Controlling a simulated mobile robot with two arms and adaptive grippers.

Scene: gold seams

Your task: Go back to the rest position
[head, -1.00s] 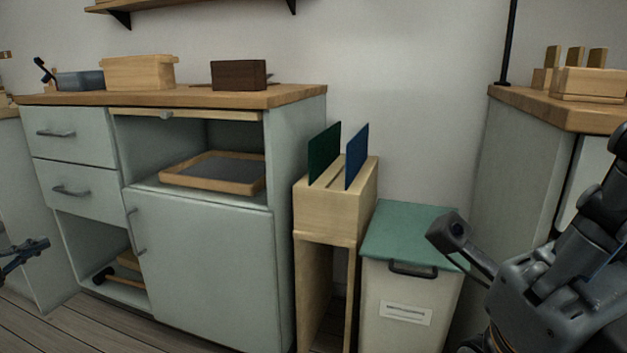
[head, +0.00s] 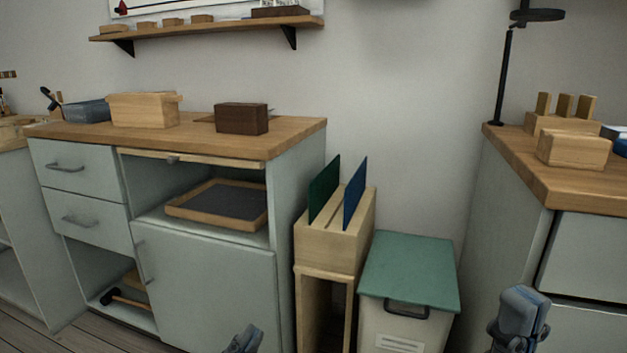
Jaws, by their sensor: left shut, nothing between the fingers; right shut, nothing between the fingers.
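My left gripper (head: 243,340) shows at the bottom edge of the head view, in front of the cabinet door. Only its tip end is in the picture; it is shut and empty. My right gripper (head: 520,312) is at the bottom right, in front of the right-hand cabinet. It is shut with nothing in it. Most of both arms is out of the picture.
A pale green cabinet (head: 205,285) with a wooden top stands at left, a tray (head: 174,208) on its open shelf. A wooden rack (head: 312,247) holds a green and a blue board. A green-lidded bin (head: 410,265) stands beside it. Another counter (head: 560,187) is at right.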

